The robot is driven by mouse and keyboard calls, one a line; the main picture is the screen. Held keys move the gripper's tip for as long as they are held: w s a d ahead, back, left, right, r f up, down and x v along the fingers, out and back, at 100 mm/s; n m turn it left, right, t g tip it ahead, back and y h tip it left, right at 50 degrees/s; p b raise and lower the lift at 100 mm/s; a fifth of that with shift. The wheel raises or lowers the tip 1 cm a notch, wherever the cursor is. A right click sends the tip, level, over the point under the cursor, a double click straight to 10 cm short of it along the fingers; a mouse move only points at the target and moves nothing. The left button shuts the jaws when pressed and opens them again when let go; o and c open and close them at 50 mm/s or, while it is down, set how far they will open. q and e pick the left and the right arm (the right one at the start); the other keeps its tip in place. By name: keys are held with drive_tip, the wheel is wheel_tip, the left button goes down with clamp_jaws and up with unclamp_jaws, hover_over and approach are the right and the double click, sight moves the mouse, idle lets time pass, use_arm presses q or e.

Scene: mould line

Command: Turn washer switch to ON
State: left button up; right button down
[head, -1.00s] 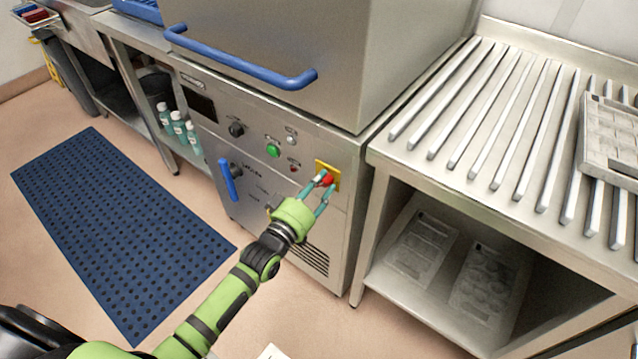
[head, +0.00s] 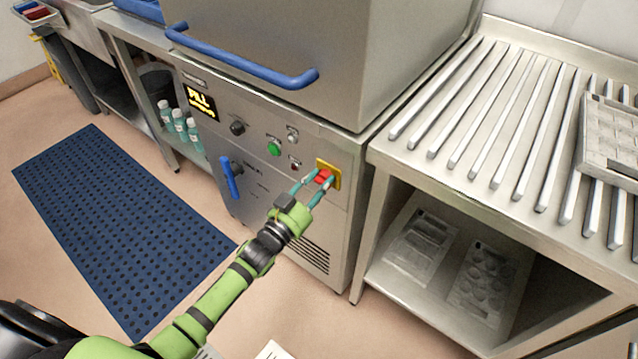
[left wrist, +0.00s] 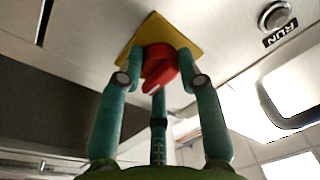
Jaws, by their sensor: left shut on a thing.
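The washer switch is a red rotary knob (head: 323,177) on a yellow plate (head: 334,170) at the right of the washer's front panel. My left gripper (head: 318,184) is at the knob, its teal fingers shut on it. In the left wrist view the fingers (left wrist: 160,85) stand on either side of the red knob (left wrist: 160,66), with the yellow plate (left wrist: 188,50) behind it. My right gripper is not in view.
The panel also has a green button (head: 274,149), a black knob (head: 237,128) and a blue lever handle (head: 230,178). A blue hood handle (head: 240,60) juts out above. A ribbed steel table (head: 480,110) stands at the right. A blue mat (head: 110,220) lies on the floor.

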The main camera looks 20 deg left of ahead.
use_arm(q)
drive_tip(key=shift+o, duration=0.3)
drive_tip(key=shift+r+m, duration=0.35)
drive_tip(key=shift+m, duration=0.95)
drive_tip(key=shift+o, duration=0.2)
drive_tip(key=shift+w, duration=0.1)
drive_tip(key=o, duration=1.1)
drive_tip(key=shift+c, duration=0.2)
drive_tip(key=shift+a+f, duration=0.1)
drive_tip(key=shift+f, duration=0.1)
drive_tip(key=shift+s+f, duration=0.15)
drive_tip(key=shift+s, duration=0.35)
drive_tip(key=v, duration=1.1)
drive_tip(key=shift+a, duration=0.25)
